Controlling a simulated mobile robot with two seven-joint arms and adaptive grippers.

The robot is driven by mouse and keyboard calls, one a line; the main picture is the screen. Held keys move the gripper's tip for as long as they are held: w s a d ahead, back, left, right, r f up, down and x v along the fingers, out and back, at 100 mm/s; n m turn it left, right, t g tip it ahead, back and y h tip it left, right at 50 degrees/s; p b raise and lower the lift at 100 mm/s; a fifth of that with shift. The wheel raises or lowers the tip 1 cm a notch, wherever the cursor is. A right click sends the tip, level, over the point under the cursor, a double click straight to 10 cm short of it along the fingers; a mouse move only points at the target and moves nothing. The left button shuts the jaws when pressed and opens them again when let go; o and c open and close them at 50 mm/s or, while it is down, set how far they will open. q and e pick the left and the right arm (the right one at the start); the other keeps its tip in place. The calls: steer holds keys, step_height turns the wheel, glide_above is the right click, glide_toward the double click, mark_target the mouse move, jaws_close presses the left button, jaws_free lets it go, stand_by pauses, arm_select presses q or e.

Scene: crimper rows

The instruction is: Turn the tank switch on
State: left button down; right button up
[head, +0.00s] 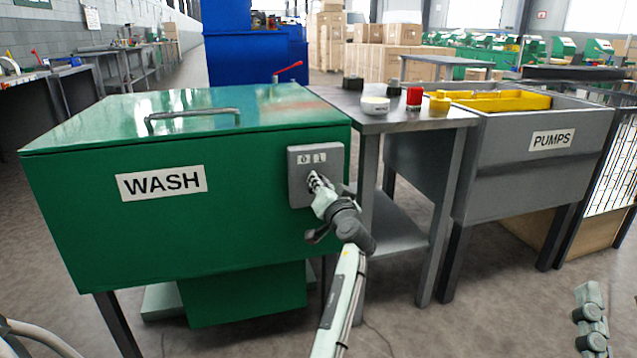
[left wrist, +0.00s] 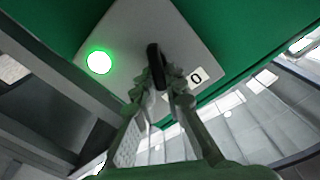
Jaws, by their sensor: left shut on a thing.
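The green wash tank (head: 90,225) stands at the left with its lid shut. A grey switch box (head: 302,158) with the marks 0 and 1 is on its front right. My left gripper (head: 318,185) is at the box, shut on the black switch knob (left wrist: 155,62). In the left wrist view, the gripper (left wrist: 166,84) has a finger on each side of the knob. A round lamp (left wrist: 98,62) glows green on the box. The 0 mark (left wrist: 195,77) shows beside a finger. I cannot tell which mark the knob points to. My right gripper (head: 590,320) shows partly at the lower right; its jaws are unclear.
The grey PUMPS bin (head: 495,185) stands farther right. The floor in front is mostly clear.

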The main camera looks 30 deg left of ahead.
arm_select(q)
steer(key=c, duration=1.6)
jaws_free()
step_height(320, 180, up, 10)
steer(key=shift+r, duration=0.1)
